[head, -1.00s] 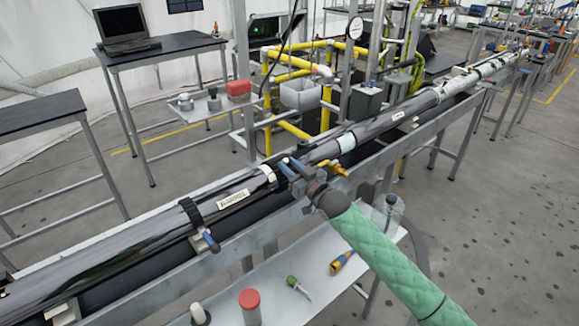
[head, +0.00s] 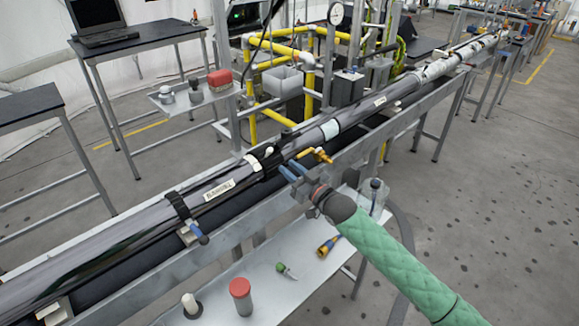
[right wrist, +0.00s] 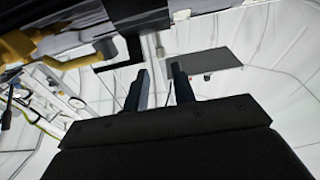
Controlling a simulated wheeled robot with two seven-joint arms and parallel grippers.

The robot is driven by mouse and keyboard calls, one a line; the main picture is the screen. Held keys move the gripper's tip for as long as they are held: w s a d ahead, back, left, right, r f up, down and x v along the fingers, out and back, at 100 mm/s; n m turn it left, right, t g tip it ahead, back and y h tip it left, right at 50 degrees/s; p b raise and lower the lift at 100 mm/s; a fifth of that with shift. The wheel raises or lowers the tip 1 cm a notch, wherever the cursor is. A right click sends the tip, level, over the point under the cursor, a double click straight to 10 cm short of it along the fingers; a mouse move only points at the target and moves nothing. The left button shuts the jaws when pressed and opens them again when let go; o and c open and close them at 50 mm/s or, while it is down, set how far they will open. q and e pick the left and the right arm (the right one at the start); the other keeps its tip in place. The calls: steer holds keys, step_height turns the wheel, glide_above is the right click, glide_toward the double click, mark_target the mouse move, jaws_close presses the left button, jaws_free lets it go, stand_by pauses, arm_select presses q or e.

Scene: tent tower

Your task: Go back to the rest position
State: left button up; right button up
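My right gripper (head: 291,169), with blue fingers and a green-sleeved arm, is in front of the long tube, near the beam's near edge. In the right wrist view its two dark fingers (right wrist: 158,78) stand apart with nothing between them, so it is open and empty. The long shiny tube (head: 220,190) lies along the grey beam. A black clamp (head: 265,161) sits around the tube just left of and behind the gripper, apart from the fingers. A second black clamp with a blue handle (head: 184,212) is further left. My left gripper is not in view.
A yellow valve handle (head: 315,155) is close to my right gripper. Open floor lies at right.

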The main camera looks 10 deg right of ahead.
steer(key=s+d+f+m+g+h, duration=0.3)
steer(key=s+f+g+h, duration=0.3)
steer(key=s+f, duration=1)
steer(key=s+d+f+m+g+h, duration=0.1)
steer(key=s+d+f+g+h, duration=0.15)
steer(key=s, duration=0.65)
steer(key=s+d+f+g+h, duration=0.15)
steer(key=s+d, duration=0.25)
steer(key=s, duration=0.5)
steer(key=s+d+f+m+g+h, duration=0.1)
steer(key=s+d+f+g, duration=0.15)
steer(key=s, duration=0.65)
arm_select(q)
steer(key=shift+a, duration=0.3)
arm_select(e)
steer(key=s+a+f+g, duration=0.1)
steer(key=s+f, duration=0.1)
steer(key=f, duration=1.8)
steer(key=s+a+f+g, duration=0.1)
steer(key=s+a+f, duration=0.1)
steer(key=f, duration=1.8)
steer(key=shift+s+a, duration=0.15)
steer(key=shift+s, duration=0.55)
